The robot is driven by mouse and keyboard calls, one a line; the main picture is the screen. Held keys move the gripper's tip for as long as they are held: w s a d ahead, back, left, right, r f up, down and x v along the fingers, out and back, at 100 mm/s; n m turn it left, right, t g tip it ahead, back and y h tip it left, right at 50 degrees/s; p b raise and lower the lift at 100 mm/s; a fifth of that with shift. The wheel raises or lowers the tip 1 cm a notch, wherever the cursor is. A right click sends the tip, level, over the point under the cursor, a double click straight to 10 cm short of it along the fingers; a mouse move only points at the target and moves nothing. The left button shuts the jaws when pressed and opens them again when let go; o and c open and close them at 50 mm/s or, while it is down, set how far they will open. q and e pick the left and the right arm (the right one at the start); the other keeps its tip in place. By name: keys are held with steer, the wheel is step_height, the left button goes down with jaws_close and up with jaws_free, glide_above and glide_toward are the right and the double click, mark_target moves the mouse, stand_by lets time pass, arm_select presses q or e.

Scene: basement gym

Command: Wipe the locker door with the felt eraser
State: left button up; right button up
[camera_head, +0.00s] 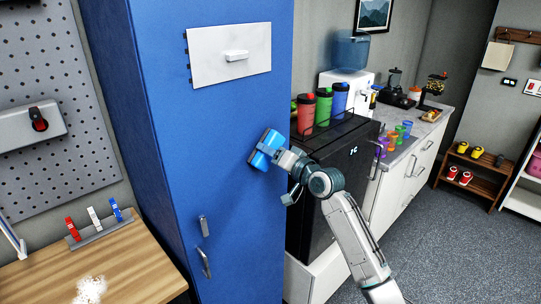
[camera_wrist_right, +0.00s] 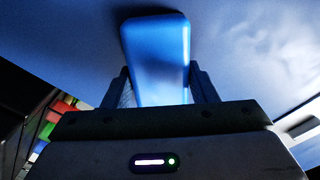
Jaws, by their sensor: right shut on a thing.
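The tall blue locker door (camera_head: 225,140) faces me in the middle of the head view. A white panel (camera_head: 205,50) with a small white raised piece is on its upper part, and two grey handles (camera_head: 204,259) are low on it. My right gripper (camera_head: 272,152) is shut on the blue felt eraser (camera_head: 261,158) at the door's right side. In the right wrist view, the eraser (camera_wrist_right: 157,50) stands out between the fingers, its far end at or very close to the blue surface (camera_wrist_right: 245,45); contact is unclear. My left gripper is not in view.
Right of the locker, a black fridge (camera_head: 335,190) carries several bottles (camera_head: 323,106), close to my right arm. A counter with colored cups (camera_head: 394,138) runs behind. A wooden table (camera_head: 130,265) with white powder (camera_head: 90,290) and a marker rack (camera_head: 98,231) is at lower left.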

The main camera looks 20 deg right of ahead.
steer(key=shift+p+v, duration=1)
steer(key=shift+v, duration=1.95)
steer(key=shift+s, duration=0.1)
steer(key=shift+p+v, duration=0.65)
steer(key=shift+v, duration=0.8)
